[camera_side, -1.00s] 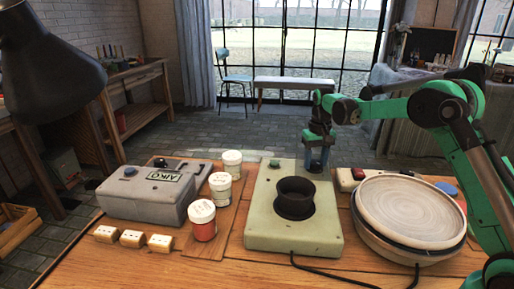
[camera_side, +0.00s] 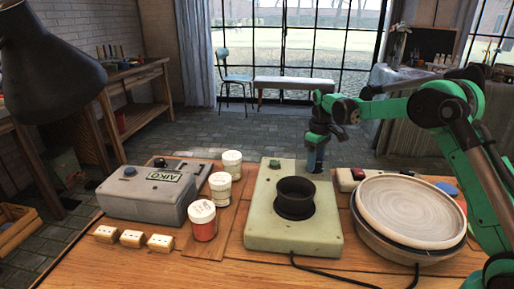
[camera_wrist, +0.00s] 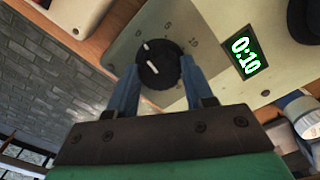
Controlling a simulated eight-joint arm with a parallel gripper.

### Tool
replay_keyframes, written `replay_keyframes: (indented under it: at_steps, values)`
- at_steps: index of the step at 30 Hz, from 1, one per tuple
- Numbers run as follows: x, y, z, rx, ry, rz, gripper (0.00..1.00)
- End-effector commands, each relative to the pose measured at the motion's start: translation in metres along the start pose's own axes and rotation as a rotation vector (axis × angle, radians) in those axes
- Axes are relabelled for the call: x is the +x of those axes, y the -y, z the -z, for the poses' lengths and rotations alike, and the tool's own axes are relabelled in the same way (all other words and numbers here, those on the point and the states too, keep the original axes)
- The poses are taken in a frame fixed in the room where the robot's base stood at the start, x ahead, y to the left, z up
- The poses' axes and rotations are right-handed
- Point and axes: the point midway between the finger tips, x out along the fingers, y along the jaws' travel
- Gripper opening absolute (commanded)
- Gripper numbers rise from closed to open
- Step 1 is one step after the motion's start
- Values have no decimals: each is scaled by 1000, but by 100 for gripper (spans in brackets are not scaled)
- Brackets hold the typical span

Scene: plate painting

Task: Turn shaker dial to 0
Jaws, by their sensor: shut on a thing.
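The shaker (camera_side: 262,228) is a pale green box with a black cup holder (camera_side: 295,197) on top. My gripper (camera_side: 314,166) is at its back right corner in the side view, pointing down, and hides the dial there. In the wrist view the round black dial (camera_wrist: 159,74) has white marks and numbers printed around it. My gripper (camera_wrist: 159,64) has one blue finger on each side of the dial and is shut on it. The shaker's display (camera_wrist: 244,52) beside the dial reads 0:10 in green.
A round wheel with a disc (camera_side: 410,212) stands close on the right, by a small box with a red button (camera_side: 358,173). Several lidded jars (camera_side: 203,220) and a grey AIKO machine (camera_side: 150,193) are on the left. A cable runs along the front.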

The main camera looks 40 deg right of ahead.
Motion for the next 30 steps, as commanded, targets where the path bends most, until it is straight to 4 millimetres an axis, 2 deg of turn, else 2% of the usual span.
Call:
replay_keyframes:
  at_steps: [13, 14, 15, 17, 26, 30]
  values:
    - [0, 0, 0, -12, 0, 0, 0]
    - [0, 0, 0, -12, 0, 0, 52]
    - [0, 0, 0, -12, 0, 0, 63]
    - [0, 0, 0, -11, 0, 0, 78]
    - [-1, 0, 0, -10, 0, 0, 78]
    - [-16, 0, 0, -10, 0, 0, 78]
